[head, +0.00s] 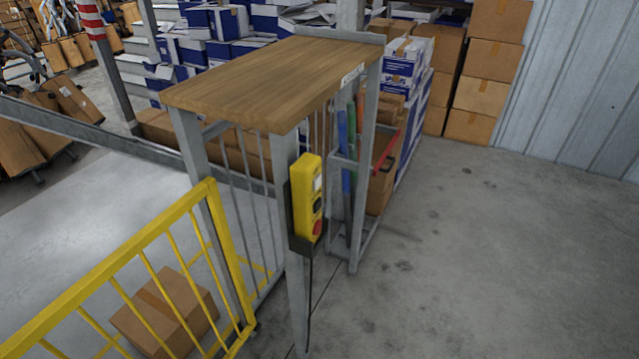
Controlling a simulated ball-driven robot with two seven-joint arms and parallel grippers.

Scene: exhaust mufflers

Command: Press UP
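A yellow control box (307,197) is fixed to the front leg of a tall stand with a wooden top, near the middle of the head view. Its face is turned to the right. It carries a white button (318,183) at the top, a black button (317,204) in the middle and a red button (317,227) at the bottom. Any lettering on the buttons is too small to read. A dark cable hangs from the box's lower end. Neither of my grippers is in view.
Stacked cartons (487,70) stand at the back. The grey floor (490,260) on the right is clear.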

